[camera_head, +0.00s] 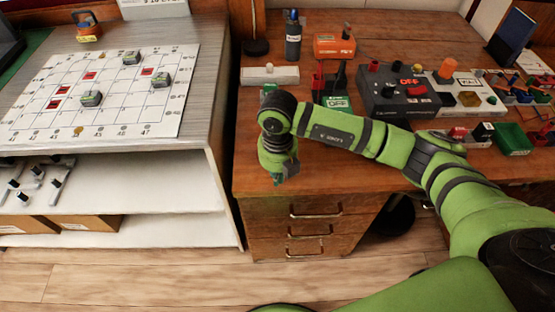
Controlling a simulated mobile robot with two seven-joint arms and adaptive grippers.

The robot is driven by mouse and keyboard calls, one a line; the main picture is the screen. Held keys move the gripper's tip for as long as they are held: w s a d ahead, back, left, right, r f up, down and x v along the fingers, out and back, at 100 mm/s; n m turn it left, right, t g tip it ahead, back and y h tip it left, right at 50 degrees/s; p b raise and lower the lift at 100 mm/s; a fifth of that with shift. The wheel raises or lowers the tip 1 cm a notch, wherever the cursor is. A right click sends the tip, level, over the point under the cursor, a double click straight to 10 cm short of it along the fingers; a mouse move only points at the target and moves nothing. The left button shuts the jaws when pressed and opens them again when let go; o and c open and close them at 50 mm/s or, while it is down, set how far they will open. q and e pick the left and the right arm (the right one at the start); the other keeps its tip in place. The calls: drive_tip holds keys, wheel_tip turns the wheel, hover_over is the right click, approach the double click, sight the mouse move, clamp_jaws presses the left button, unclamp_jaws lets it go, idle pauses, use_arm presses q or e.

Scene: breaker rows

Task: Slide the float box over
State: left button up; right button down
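I cannot read a float label on any box, so I cannot tell which one is the float box. An orange box (334,46) with dark lettering stands at the back of the wooden desk. A long white box (270,75) lies on the desk's left part. A dark grey box (396,90) marked OFF, with knobs, sits mid-desk. A green box (512,138) is at the right. My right gripper (278,177) points down near the desk's left front edge, apart from these boxes. Its fingers are too small and hidden to judge. My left gripper is out of view.
A grey-topped counter (203,75) at left carries a white grid sheet (118,118) with small grey and red pieces. A dark bottle (293,38) stands behind the white box. Several small parts crowd the desk's right side. The desk's left front (252,150) is clear.

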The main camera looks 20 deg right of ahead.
drive_tip(key=w, duration=0.2)
drive_tip(key=f, duration=0.1)
drive_tip(key=shift+w+d+p, duration=0.35)
drive_tip(key=shift+w+d, duration=0.05)
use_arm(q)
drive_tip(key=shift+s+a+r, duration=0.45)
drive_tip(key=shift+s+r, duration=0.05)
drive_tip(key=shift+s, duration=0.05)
use_arm(e)
drive_tip(key=shift+w+d+f, duration=0.1)
drive_tip(key=shift+w+d, duration=0.1)
drive_tip(key=shift+w, duration=0.35)
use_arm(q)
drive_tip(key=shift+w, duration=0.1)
